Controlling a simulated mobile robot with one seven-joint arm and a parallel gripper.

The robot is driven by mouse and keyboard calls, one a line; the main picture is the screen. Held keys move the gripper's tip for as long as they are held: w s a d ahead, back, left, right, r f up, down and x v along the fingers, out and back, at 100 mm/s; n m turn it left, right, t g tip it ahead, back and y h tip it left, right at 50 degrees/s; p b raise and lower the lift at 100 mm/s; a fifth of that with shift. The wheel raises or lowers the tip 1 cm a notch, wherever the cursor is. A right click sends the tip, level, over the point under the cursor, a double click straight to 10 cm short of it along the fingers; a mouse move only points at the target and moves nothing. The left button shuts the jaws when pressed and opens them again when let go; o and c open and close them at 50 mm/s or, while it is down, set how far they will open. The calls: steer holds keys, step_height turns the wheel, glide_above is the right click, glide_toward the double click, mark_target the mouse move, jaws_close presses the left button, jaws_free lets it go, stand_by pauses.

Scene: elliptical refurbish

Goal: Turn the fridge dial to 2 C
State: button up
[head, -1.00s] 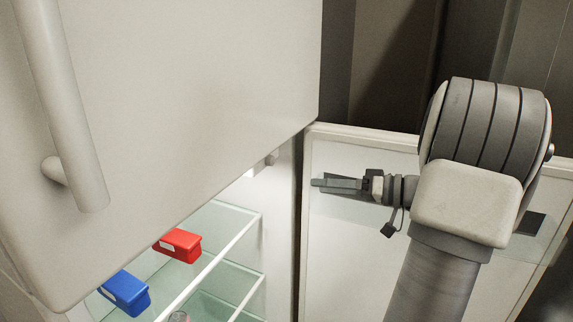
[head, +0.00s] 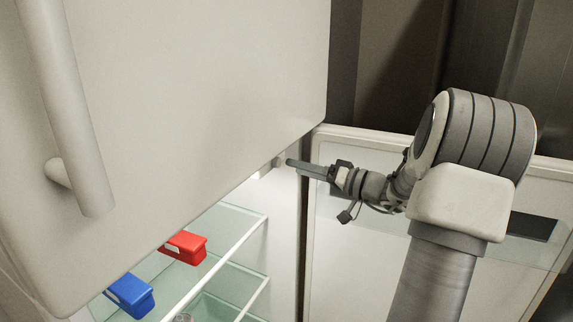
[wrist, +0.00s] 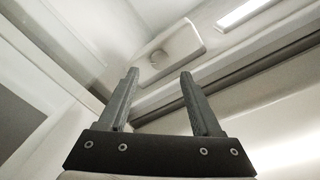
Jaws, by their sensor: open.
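The fridge (head: 285,218) has its lower compartment open. I cannot tell whether that fitting is the dial.
The closed upper door (head: 190,90) with a long handle (head: 72,110) overhangs the opening. A red box (head: 186,246) and a blue box (head: 130,295) rest on a glass shelf (head: 235,224). The open lower door (head: 345,262) stands behind my arm.

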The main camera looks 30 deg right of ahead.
mark_target(279, 163)
steer(key=shift+x, duration=2.3)
steer(key=shift+c, duration=0.2)
jaws_close()
